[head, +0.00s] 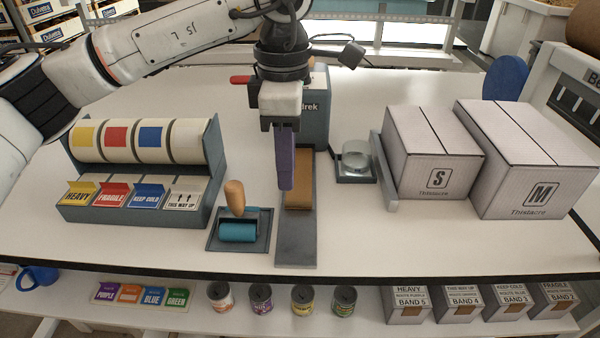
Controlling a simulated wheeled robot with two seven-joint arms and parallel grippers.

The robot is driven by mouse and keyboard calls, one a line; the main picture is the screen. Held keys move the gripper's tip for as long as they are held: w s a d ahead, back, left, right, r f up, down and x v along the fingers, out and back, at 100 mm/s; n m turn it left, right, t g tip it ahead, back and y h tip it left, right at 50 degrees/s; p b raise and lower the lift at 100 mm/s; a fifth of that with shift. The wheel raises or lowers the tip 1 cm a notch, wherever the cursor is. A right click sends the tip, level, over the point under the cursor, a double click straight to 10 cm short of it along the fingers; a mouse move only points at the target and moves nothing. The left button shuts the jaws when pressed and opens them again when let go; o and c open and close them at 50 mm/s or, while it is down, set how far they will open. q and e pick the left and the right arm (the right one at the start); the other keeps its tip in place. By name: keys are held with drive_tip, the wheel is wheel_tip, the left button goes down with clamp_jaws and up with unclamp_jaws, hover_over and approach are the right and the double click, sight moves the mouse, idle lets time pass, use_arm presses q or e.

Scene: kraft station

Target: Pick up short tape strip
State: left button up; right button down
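My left gripper (286,188) hangs down over the tape dispenser (309,128), fingers pointing down. Its purple-grey fingers show as one narrow block, so I cannot see a gap between them. A short brown tape strip (300,200) lies on the dispenser's grey outlet plate (296,250). The fingertips overlap the strip's left part in the head view; whether they touch it is not clear. My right gripper is not in view.
A label dispenser (214,160) stands at left. A roller with a wooden handle (235,195) rests on a tray left of the plate. A round clear dish (356,155) stands right of it. Box S (425,145) and box M (520,150) stand at right.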

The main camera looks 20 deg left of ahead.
sight(293, 208)
use_arm(q)
drive_tip(key=shift+d+f+p, duration=0.25)
drive_tip(key=shift+f, duration=1.1)
drive_tip(key=shift+d+f+p, duration=0.25)
drive_tip(key=shift+f, duration=1.05)
clamp_jaws()
